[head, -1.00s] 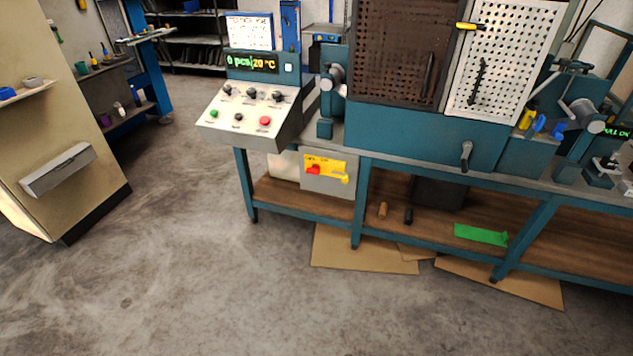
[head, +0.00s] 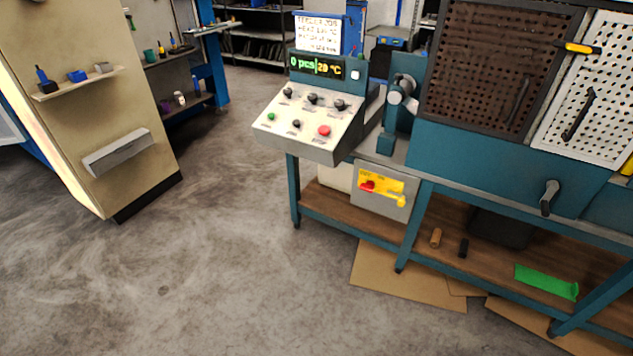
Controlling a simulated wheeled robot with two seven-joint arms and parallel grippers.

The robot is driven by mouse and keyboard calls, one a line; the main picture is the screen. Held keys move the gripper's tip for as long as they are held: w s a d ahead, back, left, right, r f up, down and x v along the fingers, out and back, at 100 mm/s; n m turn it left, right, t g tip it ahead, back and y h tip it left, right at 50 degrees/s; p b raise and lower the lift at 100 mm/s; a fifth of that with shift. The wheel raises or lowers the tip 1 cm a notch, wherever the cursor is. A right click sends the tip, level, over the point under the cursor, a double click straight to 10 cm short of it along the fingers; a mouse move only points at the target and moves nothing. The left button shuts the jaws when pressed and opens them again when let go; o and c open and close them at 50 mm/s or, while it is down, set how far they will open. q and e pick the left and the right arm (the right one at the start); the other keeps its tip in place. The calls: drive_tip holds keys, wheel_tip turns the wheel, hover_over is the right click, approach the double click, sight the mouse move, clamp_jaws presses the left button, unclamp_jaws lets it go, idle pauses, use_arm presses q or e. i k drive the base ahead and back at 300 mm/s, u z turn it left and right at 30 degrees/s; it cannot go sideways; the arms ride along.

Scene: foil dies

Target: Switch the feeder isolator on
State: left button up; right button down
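The feeder isolator is most likely the grey box (head: 372,207) under the bench, below the control panel in the head view. It has a yellow plate (head: 392,180) with a red knob (head: 368,186) at its left and a yellow handle-like part (head: 393,198) at its lower right. The lettering on the plate is too small to read surely, so I cannot tell the switch position. Neither of my grippers is in the picture.
The sloped control panel (head: 310,128) with knobs and buttons sticks out above the box; its display (head: 316,67) reads 0 pcs and 20 °C. Cardboard sheets (head: 405,285) lie on the floor by the bench. A beige cabinet (head: 85,120) stands left. The concrete floor (head: 220,270) in front is open.

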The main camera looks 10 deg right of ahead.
sight(369, 187)
drive_tip(key=u, duration=0.4)
drive_tip(key=i, duration=1.3)
drive_tip(key=z, duration=0.5)
